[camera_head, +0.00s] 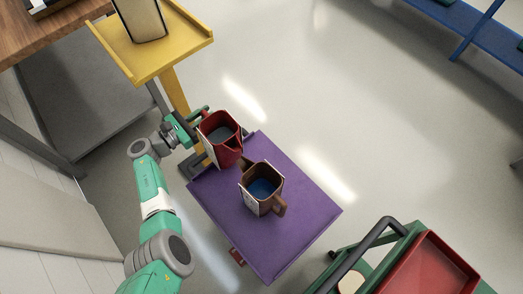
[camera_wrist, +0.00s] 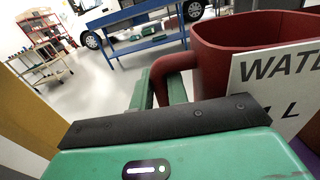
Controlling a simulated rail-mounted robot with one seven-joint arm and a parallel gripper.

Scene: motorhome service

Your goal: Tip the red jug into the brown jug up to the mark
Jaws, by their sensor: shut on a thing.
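The red jug (camera_head: 221,150) is at the far left corner of the purple tabletop, with dark liquid inside. My gripper (camera_head: 197,122) is shut on its handle, at the jug's far left side. In the wrist view the red jug (camera_wrist: 215,75) fills the right side, its handle between the fingers (camera_wrist: 165,88), and a white label with black letters shows. The brown jug (camera_head: 276,196) stands upright on the tabletop, just to the near right of the red jug, with blue liquid inside and its handle towards the lower right. I cannot make out a mark, nor whether the red jug touches the tabletop.
The purple tabletop (camera_head: 300,225) is clear to the right of the brown jug. A yellow stand (camera_head: 190,45) with a box-like thing rises behind my gripper. A green cart with a red tray (camera_head: 425,265) is at the lower right. Blue shelving (camera_head: 460,25) stands far off.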

